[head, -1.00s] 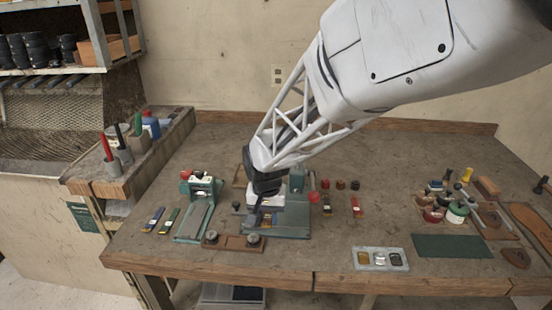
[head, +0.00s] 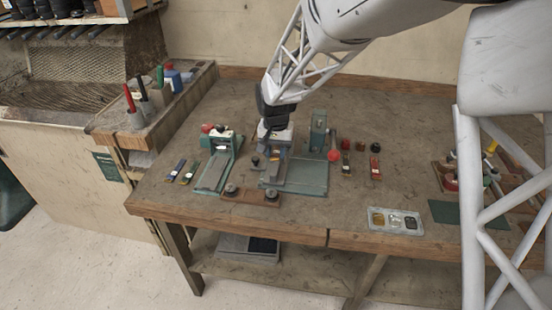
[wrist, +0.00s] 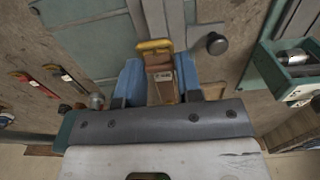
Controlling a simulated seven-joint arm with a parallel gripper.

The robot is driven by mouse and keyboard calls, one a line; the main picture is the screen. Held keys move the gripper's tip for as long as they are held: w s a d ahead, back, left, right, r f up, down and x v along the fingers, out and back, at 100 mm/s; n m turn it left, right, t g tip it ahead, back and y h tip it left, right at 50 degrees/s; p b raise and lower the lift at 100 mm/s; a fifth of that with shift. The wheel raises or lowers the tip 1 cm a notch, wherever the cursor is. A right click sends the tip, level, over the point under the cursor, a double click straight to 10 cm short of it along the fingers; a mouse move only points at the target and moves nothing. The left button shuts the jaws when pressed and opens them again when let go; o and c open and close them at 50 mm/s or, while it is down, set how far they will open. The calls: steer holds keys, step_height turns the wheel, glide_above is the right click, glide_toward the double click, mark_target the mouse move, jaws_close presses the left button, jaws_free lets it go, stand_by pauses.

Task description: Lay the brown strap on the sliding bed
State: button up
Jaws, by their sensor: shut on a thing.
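My gripper (wrist: 160,84) has blue fingers and is shut on the brown strap (wrist: 163,88), which carries a yellow buckle and a small pale label. In the head view my gripper (head: 273,149) is over the left part of the central green machine (head: 308,176); the strap is too small to make out there. In the wrist view a narrow grey strip, which looks like the sliding bed (wrist: 166,20), runs away just beyond the strap's buckle end, with a black knob (wrist: 217,43) beside it. I cannot tell whether the strap touches the bed.
A second green machine (head: 213,174) stands to the left. Blue and green straps (head: 182,172) lie left of it; red-marked straps (head: 375,168) lie to the right. A red-ball lever (head: 334,155) stands by the machine's column. A brown block with dark knobs (head: 250,196) lies in front.

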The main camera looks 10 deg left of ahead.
mark_target(276, 153)
steer(key=shift+f, duration=1.75)
steer(key=shift+f, duration=0.1)
steer(key=o, duration=0.9)
step_height(276, 153, up, 12)
steer(key=shift+r, duration=0.1)
